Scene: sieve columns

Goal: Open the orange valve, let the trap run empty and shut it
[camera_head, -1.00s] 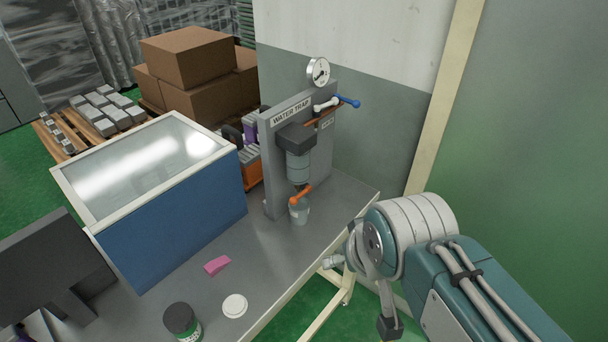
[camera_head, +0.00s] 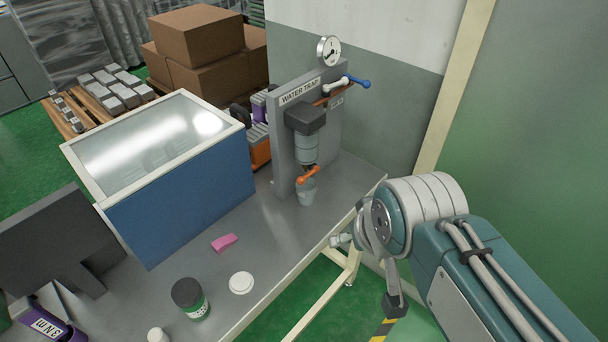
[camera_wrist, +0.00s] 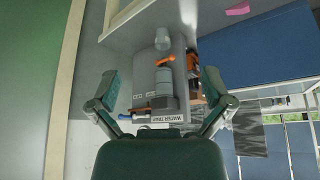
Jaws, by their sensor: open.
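The grey water trap (camera_head: 306,148) hangs on an upright panel (camera_head: 282,150) lettered WATER TRAP. The orange valve (camera_head: 308,174) is at its bottom, its lever slanting across the outlet. A small cup (camera_head: 307,193) stands below it. I cannot tell the liquid level in the trap. My gripper (camera_wrist: 162,80) is open and empty in the wrist view, its fingers well apart. That view is upside down: the trap (camera_wrist: 164,78), orange valve (camera_wrist: 166,60) and cup (camera_wrist: 168,43) appear between the fingers, apart from them.
A blue-handled valve (camera_head: 358,83) and a gauge (camera_head: 328,50) top the panel. A blue cabinet (camera_head: 185,205) stands left of it. A pink block (camera_head: 224,242), white disc (camera_head: 241,283) and dark jar (camera_head: 190,297) lie on the grey bench (camera_head: 330,208).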

